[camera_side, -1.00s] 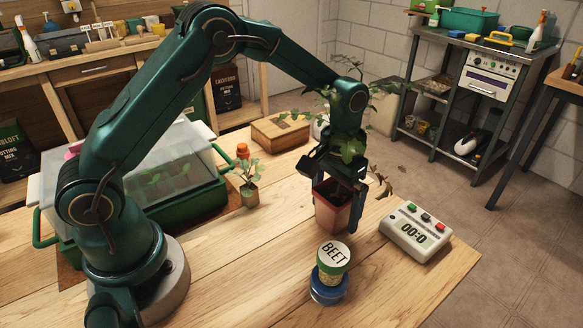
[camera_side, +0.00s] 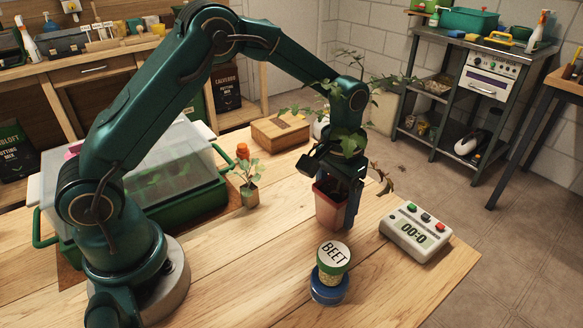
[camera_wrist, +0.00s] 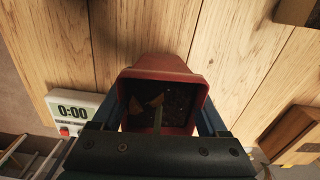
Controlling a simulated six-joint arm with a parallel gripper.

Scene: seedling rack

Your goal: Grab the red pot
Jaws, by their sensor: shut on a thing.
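The red pot (camera_side: 331,208) holds dark soil and a leafy plant whose stems rise around my wrist. My gripper (camera_side: 338,190) is shut on the pot, with a finger on either side of it. In the wrist view the red pot (camera_wrist: 165,75) sits between the two blue-green fingers of my gripper (camera_wrist: 166,110), its open top and soil facing the camera. I cannot tell whether its base touches the table. Part of the pot is hidden behind the gripper.
A timer (camera_side: 415,232) stands to the right of the pot. A jar labelled BEET (camera_side: 333,258) on a blue lid (camera_side: 328,288) is in front. A small potted seedling (camera_side: 249,190) and a wooden box (camera_side: 280,132) stand to the left and behind. The lidded green tray (camera_side: 185,210) is farther left.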

